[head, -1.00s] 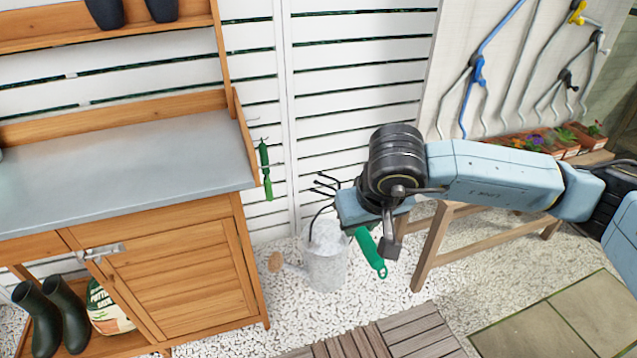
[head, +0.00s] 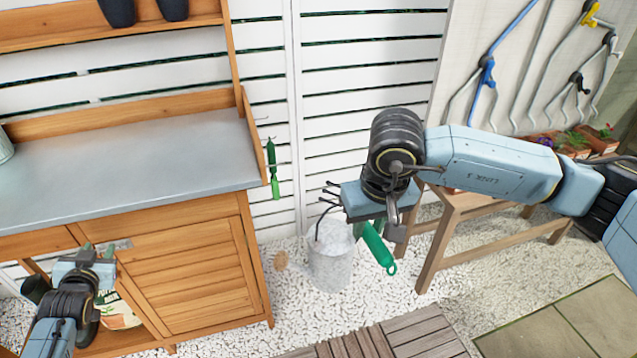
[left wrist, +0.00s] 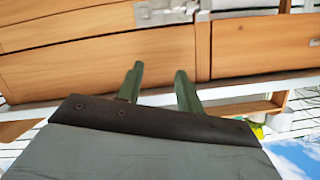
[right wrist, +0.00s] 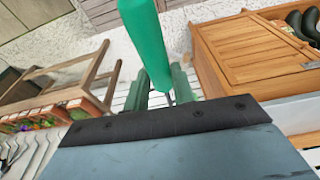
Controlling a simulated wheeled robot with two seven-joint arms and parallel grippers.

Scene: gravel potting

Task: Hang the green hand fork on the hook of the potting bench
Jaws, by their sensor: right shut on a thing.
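The green hand fork is in my right gripper (head: 378,222), which is shut on it. Its green handle (head: 378,248) points down and right in the head view; dark tines (head: 328,196) show left of the gripper. The handle also fills the upper middle of the right wrist view (right wrist: 147,42). The potting bench (head: 130,160) stands left of the fork, well apart from it. A small dark hook (head: 263,123) shows at its right side panel, partly unclear. My left gripper (head: 98,250) is open and empty before the bench's front; its fingers show apart in the left wrist view (left wrist: 158,88).
A green-handled tool (head: 273,172) hangs at the bench's right side. A grey watering can (head: 330,258) stands on the gravel below my right gripper. A wooden table (head: 452,205) stands right of it. White slatted fence (head: 360,70) is behind.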

